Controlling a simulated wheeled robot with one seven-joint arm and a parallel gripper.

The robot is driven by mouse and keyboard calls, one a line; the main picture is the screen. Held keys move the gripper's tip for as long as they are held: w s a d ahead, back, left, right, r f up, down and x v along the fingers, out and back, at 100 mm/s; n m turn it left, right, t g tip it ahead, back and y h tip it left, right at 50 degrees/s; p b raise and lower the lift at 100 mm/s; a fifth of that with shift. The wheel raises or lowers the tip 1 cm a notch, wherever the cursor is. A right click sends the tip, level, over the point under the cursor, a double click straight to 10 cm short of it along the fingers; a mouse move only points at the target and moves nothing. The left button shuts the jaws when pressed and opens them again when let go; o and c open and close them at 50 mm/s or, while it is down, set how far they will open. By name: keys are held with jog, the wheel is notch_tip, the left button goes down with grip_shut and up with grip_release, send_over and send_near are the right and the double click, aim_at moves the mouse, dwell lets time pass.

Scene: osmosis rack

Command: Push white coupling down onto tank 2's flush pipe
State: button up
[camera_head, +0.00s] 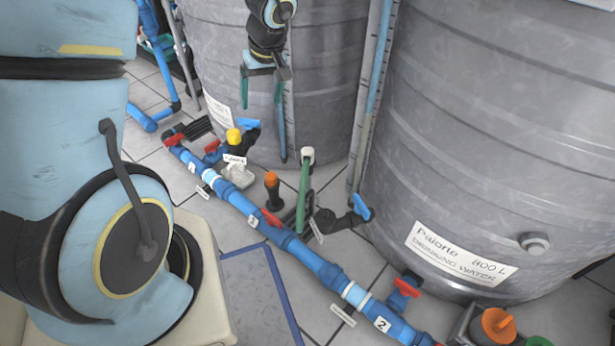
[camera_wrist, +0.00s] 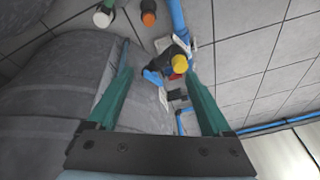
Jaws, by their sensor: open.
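A white coupling (camera_head: 308,155) sits at the top of a green upright pipe (camera_head: 303,195) between the two grey tanks. Whether it is fully seated cannot be told. What seems to be the same white piece shows at the top left of the wrist view (camera_wrist: 102,18). My gripper (camera_head: 262,102) is open and empty, high in front of the left tank, up and left of the coupling. In the wrist view its green fingers (camera_wrist: 160,75) are spread, with the white piece outside them. A "2" label (camera_head: 381,324) is on the blue pipe by the right tank.
An orange-capped pipe (camera_head: 271,180) stands left of the coupling. A yellow-capped fitting (camera_head: 233,136) is farther left and also shows between my fingers (camera_wrist: 180,63). The blue pipe run (camera_head: 290,245) with red valves crosses in front. The right tank (camera_head: 500,140) stands close by.

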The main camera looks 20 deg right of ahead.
jog(key=t+b, duration=0.1)
jog(key=b, duration=0.5)
send_near(308, 150)
jog(key=a, duration=0.1)
jog(key=shift+s+d+r+n+h, duration=0.2)
jog(key=shift+s+r+n+h, duration=0.05)
jog(key=shift+s+n+h, duration=0.15)
jog(key=shift+b+x, duration=1.2)
jog(key=shift+x, duration=1.65)
jog(key=shift+w, duration=0.1)
jog(key=b+x, duration=0.2)
jog(key=x, duration=0.3)
jog(key=shift+w+a+b, duration=0.1)
jog(key=shift+w+b, duration=0.05)
jog(key=shift+b, duration=0.15)
grip_shut()
